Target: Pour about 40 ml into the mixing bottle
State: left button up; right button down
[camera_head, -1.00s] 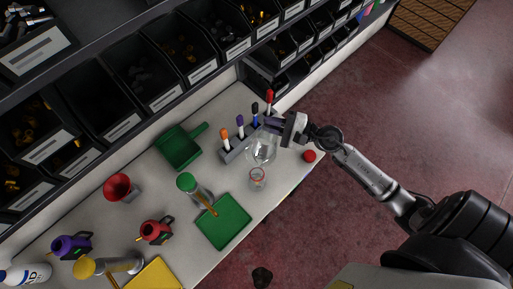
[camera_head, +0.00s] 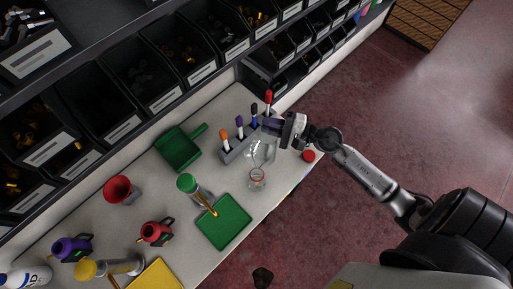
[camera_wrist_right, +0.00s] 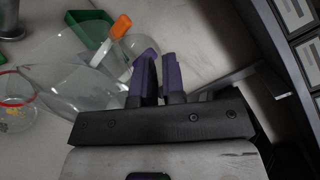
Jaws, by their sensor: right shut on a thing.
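My right gripper (camera_head: 273,126) is shut on a clear glass vessel (camera_head: 260,151) and holds it above the table's right edge area, tilted toward the small bottle. The vessel also shows in the right wrist view (camera_wrist_right: 75,88), left of the purple fingers (camera_wrist_right: 155,78). The small clear bottle with a red ring at its mouth, seemingly the mixing bottle (camera_head: 257,180), stands upright just below the vessel in the head view. It is partly visible at the left of the right wrist view (camera_wrist_right: 14,115). I cannot make out a stream or the liquid levels. My left gripper is out of view.
A marker rack (camera_head: 235,151) with several markers stands close behind the vessel. A red cap (camera_head: 309,156) lies to the right. A green tray (camera_head: 224,222), a green-capped bottle (camera_head: 188,184) and a green scoop (camera_head: 178,149) are to the left. Bins line the back.

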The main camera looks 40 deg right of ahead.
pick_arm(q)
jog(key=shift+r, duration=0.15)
pick_arm(e)
jog(key=shift+s+r, duration=0.1)
jog(key=shift+r, duration=0.15)
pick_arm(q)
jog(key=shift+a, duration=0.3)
pick_arm(e)
jog(key=shift+w+d+n, duration=0.2)
jog(key=shift+d+n, duration=0.1)
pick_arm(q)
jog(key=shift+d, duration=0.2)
pick_arm(e)
jog(key=shift+r, duration=0.1)
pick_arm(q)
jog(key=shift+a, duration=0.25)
pick_arm(e)
jog(key=shift+a+r, duration=0.1)
jog(key=shift+r, duration=0.05)
dwell(0.5)
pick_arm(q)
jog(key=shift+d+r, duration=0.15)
pick_arm(e)
jog(key=shift+s+a+r+n, duration=0.1)
jog(key=shift+s+n, duration=0.05)
jog(key=shift+n, duration=0.15)
dwell(0.4)
